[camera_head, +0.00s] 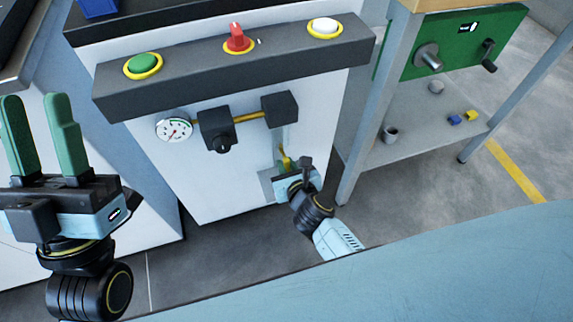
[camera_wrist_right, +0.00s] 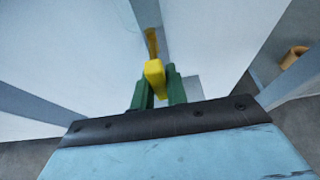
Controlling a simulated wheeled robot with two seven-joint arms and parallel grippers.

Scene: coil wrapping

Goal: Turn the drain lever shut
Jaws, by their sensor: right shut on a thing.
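The yellow drain lever (camera_wrist_right: 154,74) sits between the two green fingers of my right gripper (camera_wrist_right: 158,92), which is shut on it. In the head view the lever (camera_head: 286,160) shows as a small yellow piece low on the front of the white machine, and my right gripper (camera_head: 287,170) partly hides it. My left gripper (camera_head: 43,135) is at the left of the head view, its two green fingers pointing up and spread apart, with nothing between them.
The machine's grey panel (camera_head: 200,75) carries a green button (camera_head: 143,65), a red knob (camera_head: 237,38) and a white button (camera_head: 324,27). Below are a gauge (camera_head: 174,128) and a black valve (camera_head: 217,130). A workbench shelf (camera_head: 415,125) with a cup (camera_head: 390,133) stands right.

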